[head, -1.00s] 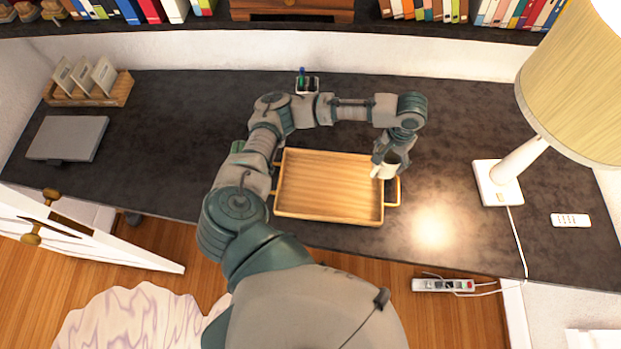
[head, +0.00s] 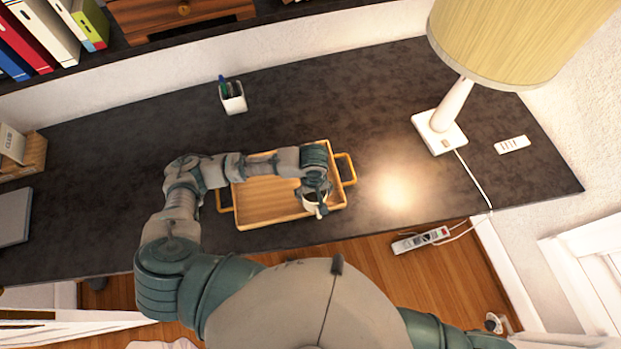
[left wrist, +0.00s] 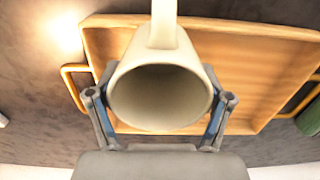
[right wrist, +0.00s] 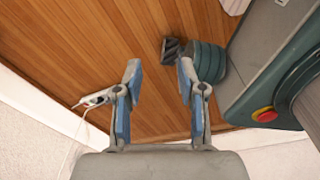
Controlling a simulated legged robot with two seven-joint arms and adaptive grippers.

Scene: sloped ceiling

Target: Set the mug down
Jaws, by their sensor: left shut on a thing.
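A cream mug (head: 309,203) is held in my left gripper (head: 317,196) over the front right part of the wooden tray (head: 257,207). In the left wrist view the mug (left wrist: 160,97) sits between the two fingers of the left gripper (left wrist: 160,100), its mouth facing the camera and its handle at the top. The tray floor (left wrist: 245,70) shows behind it. I cannot tell whether the mug touches the tray. My right gripper (right wrist: 160,75) is open and empty above the wooden floor, in the right wrist view.
The tray lies on a dark desk (head: 110,170). A white pen cup (head: 233,98) stands behind it. A lamp (head: 440,130) and a remote (head: 512,145) are at the right. A power strip (head: 420,240) lies below the desk's front edge.

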